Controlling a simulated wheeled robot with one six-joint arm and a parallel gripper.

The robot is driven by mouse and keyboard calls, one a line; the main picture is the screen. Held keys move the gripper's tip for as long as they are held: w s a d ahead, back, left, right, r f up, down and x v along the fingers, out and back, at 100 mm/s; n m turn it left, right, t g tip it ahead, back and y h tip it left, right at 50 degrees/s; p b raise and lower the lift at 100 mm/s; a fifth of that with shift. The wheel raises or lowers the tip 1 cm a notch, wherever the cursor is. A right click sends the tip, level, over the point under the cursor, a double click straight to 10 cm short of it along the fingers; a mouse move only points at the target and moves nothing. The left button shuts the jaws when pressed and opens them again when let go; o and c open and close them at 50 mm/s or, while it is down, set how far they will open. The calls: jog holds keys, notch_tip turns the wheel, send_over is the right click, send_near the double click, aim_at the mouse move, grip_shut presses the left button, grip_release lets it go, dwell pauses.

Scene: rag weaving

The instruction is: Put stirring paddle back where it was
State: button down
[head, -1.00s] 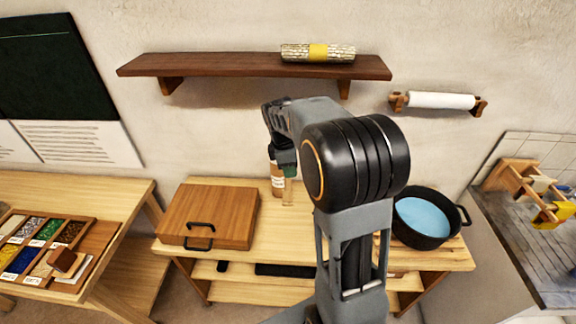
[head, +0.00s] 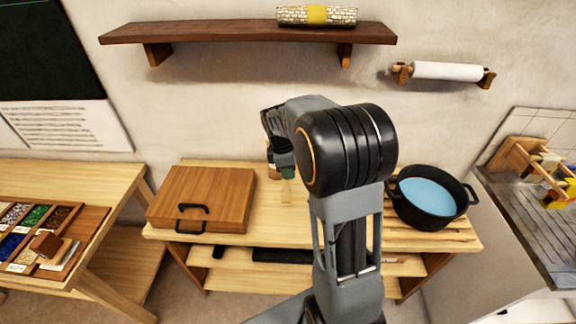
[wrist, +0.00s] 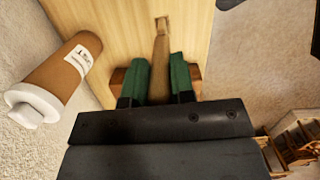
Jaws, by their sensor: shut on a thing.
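The stirring paddle (wrist: 161,48) is a slim light-wood stick. My gripper (wrist: 160,82), with green fingers, is shut on it in the wrist view. In the head view my gripper (head: 284,168) is over the back middle of the wooden table, and the pale paddle (head: 286,191) points down below it. Whether its tip touches the table is unclear. A black pot (head: 432,217) with blue liquid (head: 426,194) stands at the table's right end. A brown wooden block (wrist: 118,77) shows partly behind the fingers in the wrist view.
A brown labelled bottle (wrist: 52,75) with a white cap is close beside my gripper in the wrist view. A wooden box (head: 205,195) with black handles occupies the table's left. A wall shelf (head: 230,34) is above. The table's front middle (head: 275,228) is clear.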

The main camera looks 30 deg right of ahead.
aim_at(288, 185)
jog(key=shift+f+b, duration=1.6)
jog(key=shift+f, duration=2)
jog(key=c, duration=0.9)
grip_release()
jog(key=shift+r, duration=0.1)
jog(key=shift+w+a+r+p, duration=0.1)
jog(key=shift+a+r+p, duration=0.05)
jog(key=shift+r+p, duration=0.55)
jog(key=shift+a+r+p, duration=0.1)
jog(key=shift+r+p, duration=0.4)
jog(key=shift+r, duration=0.25)
